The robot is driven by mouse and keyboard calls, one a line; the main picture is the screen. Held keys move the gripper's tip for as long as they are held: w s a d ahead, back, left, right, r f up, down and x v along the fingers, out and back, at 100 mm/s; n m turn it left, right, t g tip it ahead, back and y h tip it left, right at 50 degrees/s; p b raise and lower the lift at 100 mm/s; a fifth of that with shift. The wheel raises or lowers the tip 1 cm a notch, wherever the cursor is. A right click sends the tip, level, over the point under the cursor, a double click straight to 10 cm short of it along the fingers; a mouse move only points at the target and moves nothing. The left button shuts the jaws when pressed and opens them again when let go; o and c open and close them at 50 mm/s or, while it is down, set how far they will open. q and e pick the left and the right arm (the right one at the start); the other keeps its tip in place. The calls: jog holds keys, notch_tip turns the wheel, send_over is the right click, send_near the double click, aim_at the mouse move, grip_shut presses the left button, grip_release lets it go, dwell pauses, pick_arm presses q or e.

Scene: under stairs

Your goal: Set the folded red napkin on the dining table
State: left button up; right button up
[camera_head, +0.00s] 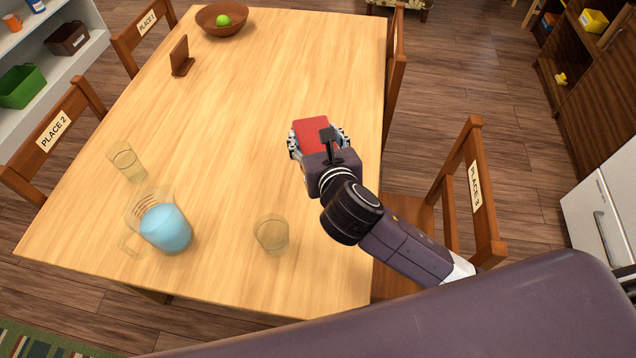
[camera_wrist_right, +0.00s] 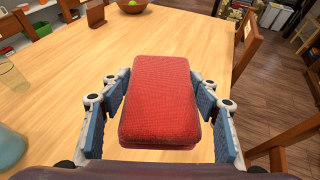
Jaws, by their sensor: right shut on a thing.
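The folded red napkin (camera_head: 316,132) is a thick red block over the right side of the wooden dining table (camera_head: 250,100). My right gripper (camera_head: 318,138) is shut on it. In the right wrist view the napkin (camera_wrist_right: 160,100) lies between the blue-padded fingers of the right gripper (camera_wrist_right: 160,110), with table wood visible around it. I cannot tell whether the napkin touches the tabletop. The left gripper is not in view.
A pitcher of blue liquid (camera_head: 165,228), an empty glass (camera_head: 127,163) and another glass (camera_head: 271,234) stand on the near part. A wooden bowl (camera_head: 221,22) with a green fruit and a small brown stand (camera_head: 181,57) are farther off. Chairs surround the table; its middle is clear.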

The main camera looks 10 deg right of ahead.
notch_tip(320, 180, down, 14)
jog(key=shift+f+b, duration=0.2)
jog(key=shift+b, duration=0.8)
jog(key=shift+a+f+b, duration=0.1)
jog(key=shift+f+b, duration=0.45)
jog(key=shift+f, duration=2)
jog(key=shift+f, duration=0.1)
jog(key=o, duration=1.7)
jog(key=shift+s+r, duration=0.2)
jog(key=v, duration=1.1)
jog(key=shift+s+r, duration=0.2)
jog(key=shift+s, duration=0.1)
